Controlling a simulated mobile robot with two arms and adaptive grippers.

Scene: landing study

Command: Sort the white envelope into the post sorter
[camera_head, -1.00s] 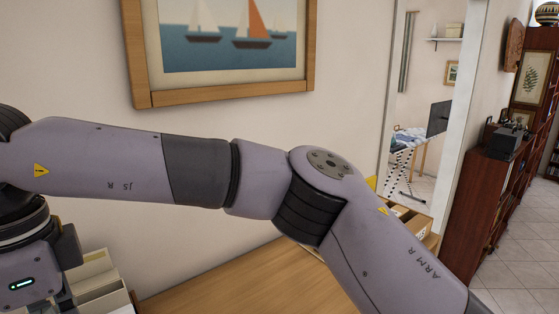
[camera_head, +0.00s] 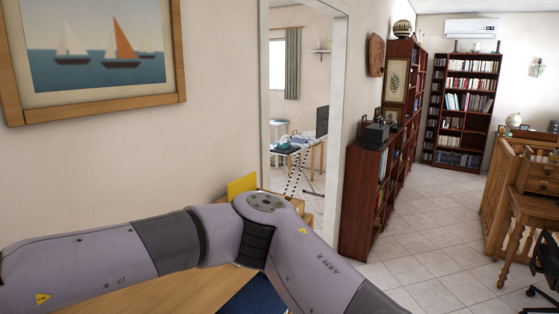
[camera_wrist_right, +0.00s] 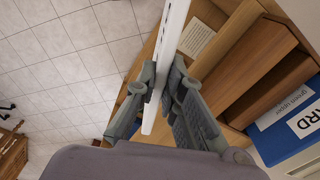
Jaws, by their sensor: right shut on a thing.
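In the right wrist view my right gripper (camera_wrist_right: 160,88) is shut on a thin white envelope (camera_wrist_right: 173,35), seen nearly edge-on. The envelope runs up between the fingers and leaves the top of the frame. To its right is a wooden piece with open compartments (camera_wrist_right: 236,62), which looks like the post sorter; only part of it shows. The envelope is beside it, and I cannot tell any contact. In the head view my right arm crosses the foreground, with its gripper out of frame. My left gripper is not in view.
In the head view a dark blue object (camera_head: 254,298) lies on the wooden desk (camera_head: 150,296); a yellow item (camera_head: 241,185) stands behind my arm. Tiled floor (camera_head: 440,215) is open at right.

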